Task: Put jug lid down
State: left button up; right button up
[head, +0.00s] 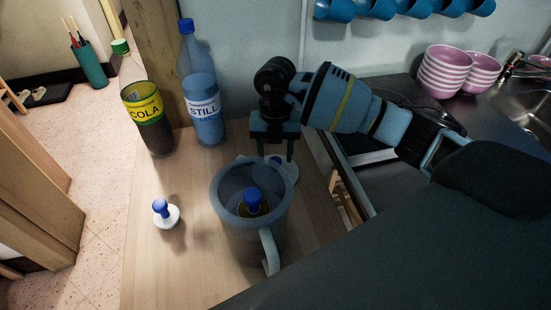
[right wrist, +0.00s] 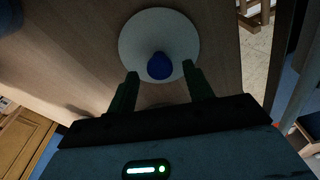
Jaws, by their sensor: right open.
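The jug lid, a pale round disc with a blue knob, lies on the wooden table behind the jug (head: 228,225); its edge (head: 291,171) shows past the jug's rim. In the right wrist view the whole lid (right wrist: 135,42) shows with its blue knob (right wrist: 160,66) near the fingertips. My right gripper (head: 271,156) is open and points down over the lid. Its fingers (right wrist: 163,82) stand apart on either side of the knob, without visible contact. The jug is grey and see-through, with its handle towards the front, and a blue-knobbed piece shows inside it. My left gripper is not in view.
A small white piece with a blue knob (head: 165,212) stands left of the jug. A cola bottle (head: 149,120) and a still water bottle (head: 202,105) stand at the back left. Pink bowls (head: 443,72) are stacked on the dark counter at right. The table's front left is clear.

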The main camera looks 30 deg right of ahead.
notch_tip(320, 180, up, 9)
jog(key=w, duration=0.1)
jog(key=shift+d, duration=0.3)
dwell(0.4)
